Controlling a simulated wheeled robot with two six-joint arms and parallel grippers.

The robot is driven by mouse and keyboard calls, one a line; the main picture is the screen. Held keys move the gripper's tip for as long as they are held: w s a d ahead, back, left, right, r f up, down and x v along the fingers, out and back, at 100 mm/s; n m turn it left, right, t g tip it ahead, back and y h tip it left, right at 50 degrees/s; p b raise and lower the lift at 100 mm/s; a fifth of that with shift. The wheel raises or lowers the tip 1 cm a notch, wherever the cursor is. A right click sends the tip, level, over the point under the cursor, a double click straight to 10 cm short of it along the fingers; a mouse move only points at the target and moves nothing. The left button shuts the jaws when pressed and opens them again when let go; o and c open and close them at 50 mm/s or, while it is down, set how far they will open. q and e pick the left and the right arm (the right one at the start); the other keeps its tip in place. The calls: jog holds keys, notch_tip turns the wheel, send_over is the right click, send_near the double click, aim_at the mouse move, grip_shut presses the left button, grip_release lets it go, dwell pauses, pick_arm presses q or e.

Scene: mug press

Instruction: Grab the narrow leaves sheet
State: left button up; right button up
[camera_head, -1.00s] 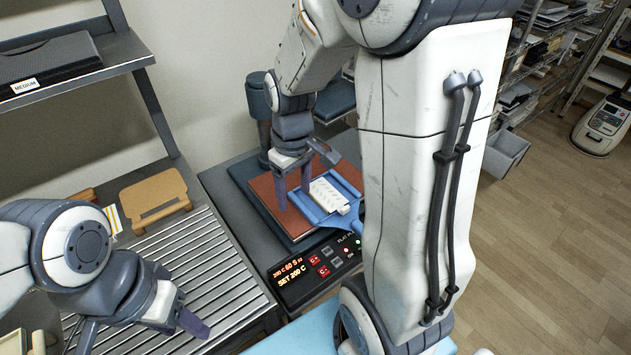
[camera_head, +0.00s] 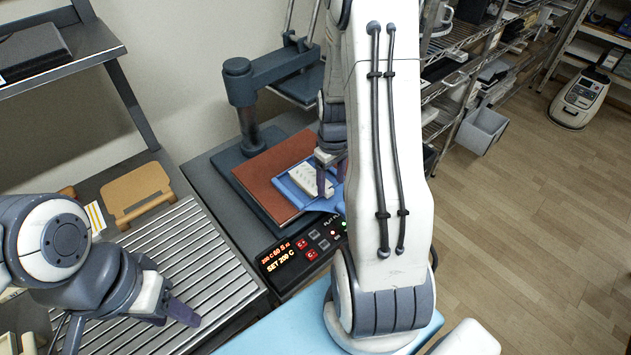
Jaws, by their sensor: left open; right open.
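A small white pad (camera_head: 310,180) with faint marks lies in a blue holder (camera_head: 296,198) on the brown-red plate of the press. I cannot tell whether its marks are narrow leaves. A small sheet with yellow stripes (camera_head: 95,217) stands at the left, beside a tan wooden stand. No sheet can be clearly read as the narrow leaves one. My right gripper (camera_head: 331,174) is open at the right end of the white pad, partly hidden by my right arm. I cannot tell whether it touches the pad. My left gripper (camera_head: 128,324) is open and empty over the slatted rack.
The slatted metal rack (camera_head: 215,252) fills the left bench. The tan stand (camera_head: 136,194) sits behind it. The press (camera_head: 248,92) has a raised grey arm and a lit control panel (camera_head: 290,254). A shelf with a dark box (camera_head: 32,50) overhangs the left.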

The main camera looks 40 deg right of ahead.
aim_at(330, 191)
jog(key=shift+f, duration=1.5)
grip_shut()
jog(key=shift+r, duration=0.15)
